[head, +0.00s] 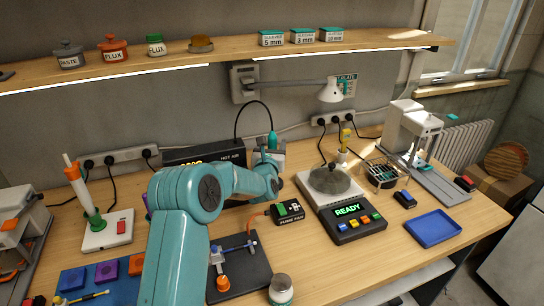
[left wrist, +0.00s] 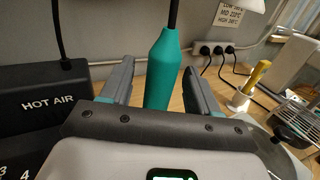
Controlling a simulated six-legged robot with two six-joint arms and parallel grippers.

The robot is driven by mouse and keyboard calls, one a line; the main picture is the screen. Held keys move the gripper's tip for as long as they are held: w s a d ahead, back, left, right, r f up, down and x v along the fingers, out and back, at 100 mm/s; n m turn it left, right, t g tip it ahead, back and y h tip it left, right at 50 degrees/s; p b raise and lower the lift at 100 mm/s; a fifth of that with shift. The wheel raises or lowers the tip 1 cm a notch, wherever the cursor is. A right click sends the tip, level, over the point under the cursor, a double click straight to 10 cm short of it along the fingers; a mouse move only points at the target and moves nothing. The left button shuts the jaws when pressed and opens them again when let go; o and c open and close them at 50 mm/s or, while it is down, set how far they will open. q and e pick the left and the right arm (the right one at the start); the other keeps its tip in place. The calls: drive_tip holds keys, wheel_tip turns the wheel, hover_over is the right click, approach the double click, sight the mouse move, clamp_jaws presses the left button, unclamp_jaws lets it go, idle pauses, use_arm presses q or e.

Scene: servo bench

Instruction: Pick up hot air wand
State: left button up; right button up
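The hot air wand (head: 272,140) has a teal grip and a black cord looping up from it. It stands upright beside the black HOT AIR station (head: 206,153) at the back of the bench. My left gripper (head: 270,155) is at the wand. In the left wrist view the teal wand (left wrist: 162,72) shows between the two grey fingers of my left gripper (left wrist: 158,85), with a gap on each side. The gripper is open. The wand's lower end is hidden behind the gripper body. My right gripper is in neither view.
A fume fan (head: 287,212) and a scale-like unit reading READY (head: 345,209) stand right of my arm. A blue tray (head: 433,229) lies at the right. A blue mat (head: 75,280) with small blocks is front left. A lamp (head: 330,92) hangs over the back.

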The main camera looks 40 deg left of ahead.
use_arm(q)
drive_tip(key=shift+w+a+f, duration=0.1)
drive_tip(key=shift+w+f, duration=0.05)
drive_tip(key=c, duration=0.9)
